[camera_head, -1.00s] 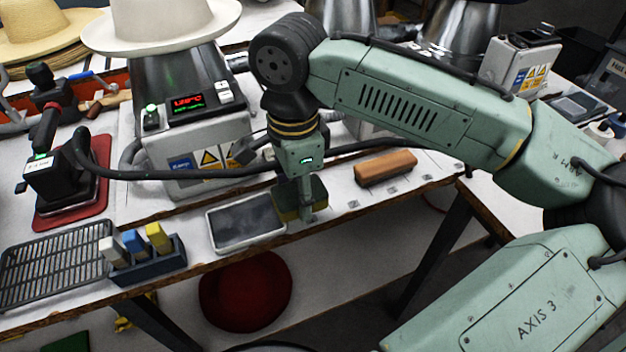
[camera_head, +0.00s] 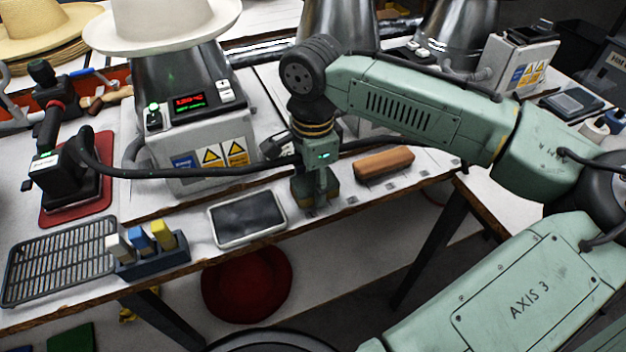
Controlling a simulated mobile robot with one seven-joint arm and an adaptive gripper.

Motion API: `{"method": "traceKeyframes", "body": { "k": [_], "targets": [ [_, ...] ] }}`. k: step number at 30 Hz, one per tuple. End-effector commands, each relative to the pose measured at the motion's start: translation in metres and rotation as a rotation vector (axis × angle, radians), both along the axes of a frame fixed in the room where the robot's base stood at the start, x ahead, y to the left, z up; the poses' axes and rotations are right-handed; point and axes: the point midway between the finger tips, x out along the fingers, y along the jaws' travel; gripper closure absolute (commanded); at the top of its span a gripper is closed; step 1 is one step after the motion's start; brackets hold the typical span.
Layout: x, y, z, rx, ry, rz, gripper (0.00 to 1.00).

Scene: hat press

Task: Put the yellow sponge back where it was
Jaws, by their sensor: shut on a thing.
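My gripper (camera_head: 319,188) is shut on a small block with dark green and dull yellow sides, which I take to be the yellow sponge (camera_head: 301,196). The gripper hides part of it. The sponge is over the white bench top, between a dark shallow tray with a pale rim (camera_head: 213,226) on its left and a brown block (camera_head: 384,164) on its right. I cannot tell whether the sponge touches the bench.
A dark holder (camera_head: 155,266) with white, blue and yellow sticks stands beside a wire rack (camera_head: 55,262). A heated hat press (camera_head: 208,150) with a white hat (camera_head: 160,25) stands behind. A dark cable crosses behind my gripper. A red hat (camera_head: 247,285) lies below the bench.

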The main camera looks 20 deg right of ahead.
Motion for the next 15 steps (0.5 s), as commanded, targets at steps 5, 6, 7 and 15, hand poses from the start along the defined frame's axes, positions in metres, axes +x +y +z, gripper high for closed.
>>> {"method": "traceKeyframes", "body": {
  "k": [5, 6, 7, 15],
  "targets": [
    [-0.0001, 0.0002, -0.0028, 0.000, 0.000, 0.001, 0.50],
    [-0.0001, 0.0002, -0.0028, 0.000, 0.000, 0.001, 0.48],
    [-0.0001, 0.0002, -0.0028, 0.000, 0.000, 0.001, 0.46],
    [-0.0001, 0.0003, -0.0027, 0.000, 0.001, 0.000, 0.35]
  ]
}}
